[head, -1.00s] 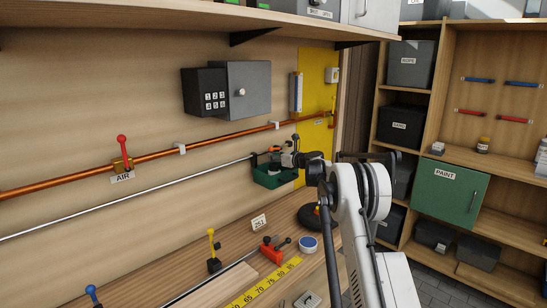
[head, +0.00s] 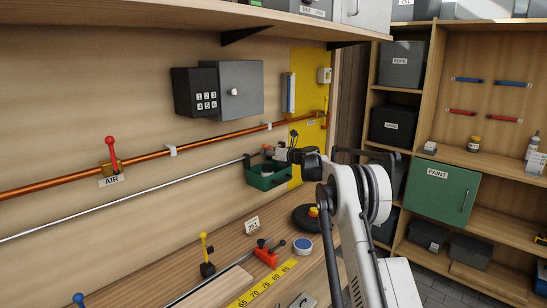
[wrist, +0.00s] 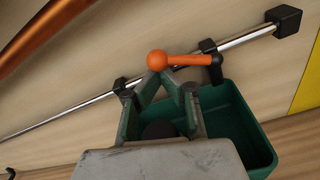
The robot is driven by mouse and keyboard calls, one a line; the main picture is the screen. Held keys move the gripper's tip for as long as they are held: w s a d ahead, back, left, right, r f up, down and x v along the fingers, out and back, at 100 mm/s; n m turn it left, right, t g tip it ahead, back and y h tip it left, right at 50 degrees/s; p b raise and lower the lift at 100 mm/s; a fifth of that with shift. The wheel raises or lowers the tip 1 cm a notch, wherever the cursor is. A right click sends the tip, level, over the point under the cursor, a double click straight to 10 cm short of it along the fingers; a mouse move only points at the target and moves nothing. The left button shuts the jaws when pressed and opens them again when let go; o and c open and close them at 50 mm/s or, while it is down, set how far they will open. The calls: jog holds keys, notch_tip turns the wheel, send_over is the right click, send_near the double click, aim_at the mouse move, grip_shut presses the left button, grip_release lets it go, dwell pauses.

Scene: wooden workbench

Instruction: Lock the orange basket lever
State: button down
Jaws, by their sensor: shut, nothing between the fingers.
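The green basket (wrist: 238,122) hangs on a thin silver rail along the back wall. It also shows in the head view (head: 266,180). Its orange lever (wrist: 185,60) lies across the picture, just above the basket's rim. The lever has a round ball at its left end and a black pivot at its right end. My gripper (wrist: 160,76) is shut and empty, with its fingertips just below the ball in the wrist view. I cannot tell whether they touch it. In the head view my gripper (head: 280,153) is above the basket, and the lever is hard to make out.
A copper pipe with a red AIR lever (head: 111,150) runs above the rail. A grey lockbox (head: 240,88) is mounted higher. Below on the bench are a yellow-topped lever (head: 205,255), a red clamp-like object (head: 267,254) and a dark round base with a red top.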

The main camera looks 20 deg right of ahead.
jog(key=r+m, duration=0.2)
jog(key=m, duration=0.1)
jog(key=shift+w+d+r+y, duration=0.1)
jog(key=shift+d+y, duration=0.25)
jog(key=shift+y, duration=0.05)
jog(key=shift+w+d+r+p, duration=0.25)
jog(key=shift+w+d+r, duration=0.1)
jog(key=shift+d+r, duration=0.5)
jog(key=shift+w+d+r+p, duration=0.2)
jog(key=shift+w+d+r, duration=0.15)
jog(key=shift+d+r, duration=0.45)
jog(key=shift+w+d+r, duration=0.15)
jog(key=shift+r, duration=0.05)
jog(key=f+b+v, duration=0.1)
jog(key=b+v, duration=0.2)
jog(key=v, duration=0.6)
jog(key=shift+s+d, duration=0.25)
jog(key=shift+s, duration=0.05)
jog(key=shift+a, duration=0.1)
